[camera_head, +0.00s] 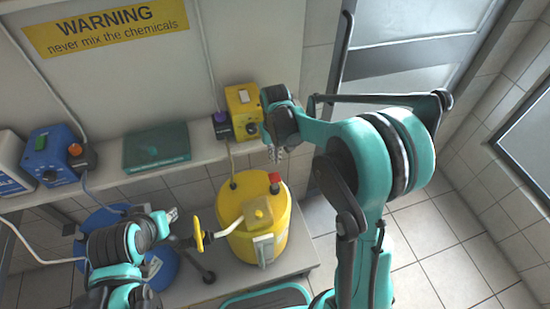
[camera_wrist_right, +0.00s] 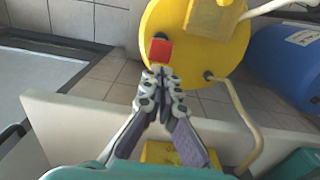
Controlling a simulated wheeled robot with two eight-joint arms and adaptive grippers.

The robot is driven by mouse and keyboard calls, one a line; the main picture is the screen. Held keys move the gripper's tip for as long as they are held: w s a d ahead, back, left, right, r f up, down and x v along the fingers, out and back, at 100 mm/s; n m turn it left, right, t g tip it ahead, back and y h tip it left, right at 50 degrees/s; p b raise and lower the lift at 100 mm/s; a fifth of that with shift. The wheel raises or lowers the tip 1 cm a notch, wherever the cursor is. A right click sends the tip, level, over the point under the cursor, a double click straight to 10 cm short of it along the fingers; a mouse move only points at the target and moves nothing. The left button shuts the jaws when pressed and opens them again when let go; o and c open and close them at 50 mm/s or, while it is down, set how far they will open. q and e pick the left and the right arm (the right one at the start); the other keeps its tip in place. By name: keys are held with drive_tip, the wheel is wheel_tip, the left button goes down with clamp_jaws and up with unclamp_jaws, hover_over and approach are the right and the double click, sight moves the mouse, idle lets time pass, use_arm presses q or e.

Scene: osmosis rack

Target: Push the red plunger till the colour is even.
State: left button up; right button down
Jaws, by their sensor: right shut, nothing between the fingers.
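The red plunger (camera_head: 274,178) stands on the top of the yellow tank (camera_head: 228,205), near its back right rim. In the right wrist view the red plunger (camera_wrist_right: 160,51) shows as a red square close ahead of my fingertips. My right gripper (camera_head: 275,153) is shut and empty, just above and behind the plunger. In the right wrist view the closed right fingertips (camera_wrist_right: 161,70) reach the plunger's near edge; I cannot tell whether they touch. My left arm's end (camera_head: 172,214) is at the lower left, left of the tank; its finger state is unclear.
A blue tank (camera_head: 103,218) stands left of the yellow one. Hoses hang nearby.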

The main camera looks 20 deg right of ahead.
idle(0.4)
wheel_tip(320, 180, up, 5)
hover_over(275, 177)
drive_tip(key=shift+w, duration=0.1)
drive_tip(key=shift+f, duration=0.1)
wheel_tip(275, 177, down, 14)
drive_tip(key=b, duration=0.4)
idle(0.3)
